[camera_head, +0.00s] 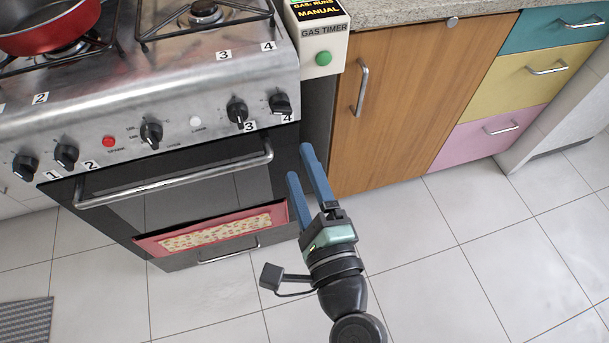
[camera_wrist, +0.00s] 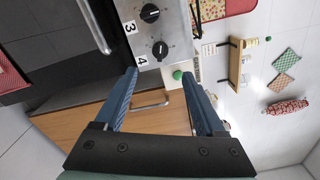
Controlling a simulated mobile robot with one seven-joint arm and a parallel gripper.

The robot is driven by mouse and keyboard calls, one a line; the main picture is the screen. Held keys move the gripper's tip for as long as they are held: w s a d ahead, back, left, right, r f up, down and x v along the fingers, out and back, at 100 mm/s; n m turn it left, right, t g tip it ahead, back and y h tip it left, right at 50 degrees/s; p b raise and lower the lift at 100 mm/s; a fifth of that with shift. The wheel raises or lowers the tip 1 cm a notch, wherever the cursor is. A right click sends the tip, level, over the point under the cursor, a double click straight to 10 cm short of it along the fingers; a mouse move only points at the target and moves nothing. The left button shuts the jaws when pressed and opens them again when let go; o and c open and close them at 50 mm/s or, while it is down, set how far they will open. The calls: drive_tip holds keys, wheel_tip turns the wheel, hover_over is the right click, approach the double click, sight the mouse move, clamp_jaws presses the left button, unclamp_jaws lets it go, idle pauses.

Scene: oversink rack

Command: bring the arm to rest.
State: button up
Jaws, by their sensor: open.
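My gripper (camera_head: 303,170) has two long blue fingers. They are spread apart with nothing between them. In the head view it is in front of the stove's right edge, low beside the oven door, with its fingers pointing up toward the stove and cabinet. In the wrist view my gripper (camera_wrist: 160,82) also shows open, with the stove's knobs and the wooden cabinet beyond the fingers. I cannot tell the exact gap between the fingers and the stove front.
The stove (camera_head: 200,95) with its oven handle (camera_head: 175,180) stands at left, a red pot (camera_head: 50,30) on top. A wooden cabinet (camera_head: 400,100) and coloured drawers (camera_head: 530,70) stand at right. The tiled floor (camera_head: 430,260) is clear at lower right. A grey mat (camera_head: 25,320) lies at lower left.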

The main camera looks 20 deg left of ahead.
drive_tip(key=shift+s+d, duration=0.35)
drive_tip(key=shift+s, duration=0.1)
drive_tip(key=w+d+r+n+t+h, duration=0.1)
drive_tip(key=w+r+n+t, duration=0.2)
drive_tip(key=r, duration=0.6)
drive_tip(key=w+d+r+n+t+h, duration=0.1)
drive_tip(key=w+r+n, duration=0.1)
drive_tip(key=r+n, duration=0.45)
drive_tip(key=w+d+r+n+t+h, duration=0.1)
drive_tip(key=w+r+n+t, duration=0.15)
drive_tip(key=r, duration=0.75)
drive_tip(key=s+d+r+n+t+h, duration=0.1)
drive_tip(key=s+d+r+t+h, duration=0.15)
drive_tip(key=r, duration=0.45)
drive_tip(key=s+d+r+n+t+h, duration=0.1)
drive_tip(key=s+r+t+h, duration=0.15)
drive_tip(key=r, duration=0.45)
drive_tip(key=s+d+r+n+t+h, duration=0.15)
drive_tip(key=s+r, duration=0.25)
drive_tip(key=r, duration=0.4)
wheel_tip(320, 180, up, 27)
drive_tip(key=w+p, duration=0.1)
drive_tip(key=p, duration=2.8)
drive_tip(key=shift+d+g, duration=0.2)
drive_tip(key=shift+g, duration=0.1)
